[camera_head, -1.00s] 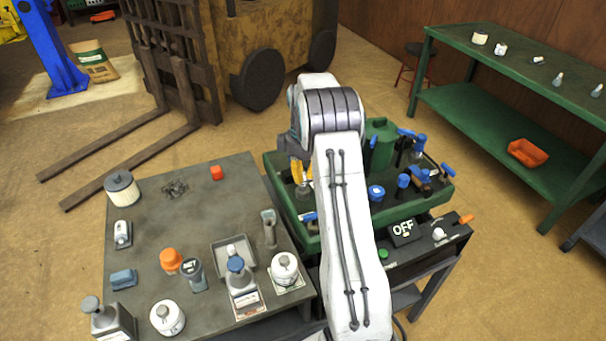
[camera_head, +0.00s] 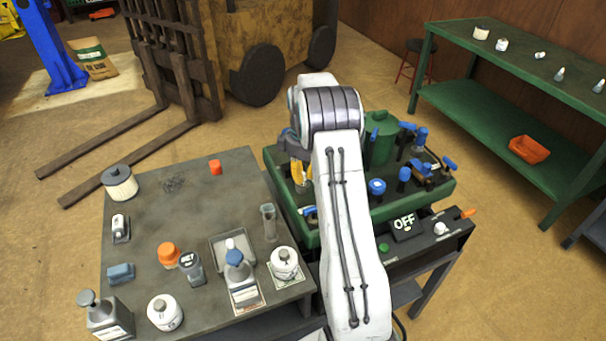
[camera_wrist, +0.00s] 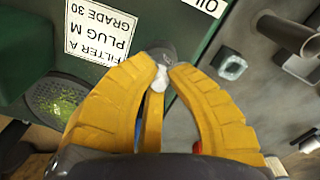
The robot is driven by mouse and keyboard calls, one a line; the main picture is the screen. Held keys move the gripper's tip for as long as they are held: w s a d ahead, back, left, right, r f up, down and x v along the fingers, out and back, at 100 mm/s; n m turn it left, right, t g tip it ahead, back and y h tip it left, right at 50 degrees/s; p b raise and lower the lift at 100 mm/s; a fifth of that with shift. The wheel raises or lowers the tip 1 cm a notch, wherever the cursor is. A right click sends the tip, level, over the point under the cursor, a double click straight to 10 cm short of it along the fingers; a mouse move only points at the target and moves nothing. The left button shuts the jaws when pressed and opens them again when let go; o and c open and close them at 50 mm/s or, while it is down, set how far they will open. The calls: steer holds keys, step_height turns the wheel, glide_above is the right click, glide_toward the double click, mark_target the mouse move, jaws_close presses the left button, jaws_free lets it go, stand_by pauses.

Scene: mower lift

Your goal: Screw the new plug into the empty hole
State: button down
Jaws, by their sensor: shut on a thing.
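My gripper (camera_wrist: 160,75) has yellow fingers, shut on a small whitish piece, likely the new plug (camera_wrist: 159,82), in the wrist view. Its tip is by a dark grey rounded part (camera_wrist: 163,50) on the green machine (camera_wrist: 205,45); I cannot tell whether it is in the hole or only touching. The empty hole itself is not visible. In the head view my gripper (camera_head: 300,172) hangs over the left part of the green machine (camera_head: 448,186), mostly hidden by my arm. A label reading "FILTER A PLUG M GRADE 30" (camera_wrist: 101,27) is upside down left of the fingertips.
A grey table (camera_head: 200,205) with bottles, jars and a tray stands left of the machine. Blue-capped parts (camera_head: 376,187) and a green canister (camera_head: 380,135) rise right of my arm. A green bench (camera_head: 480,100) stands right.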

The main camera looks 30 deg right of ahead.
steer(key=c, duration=1.9)
jaws_free()
jaws_close()
steer(key=m, duration=0.4)
steer(key=shift+f+m+p, duration=0.1)
steer(key=shift+m+p, duration=0.2)
steer(key=shift+m, duration=0.9)
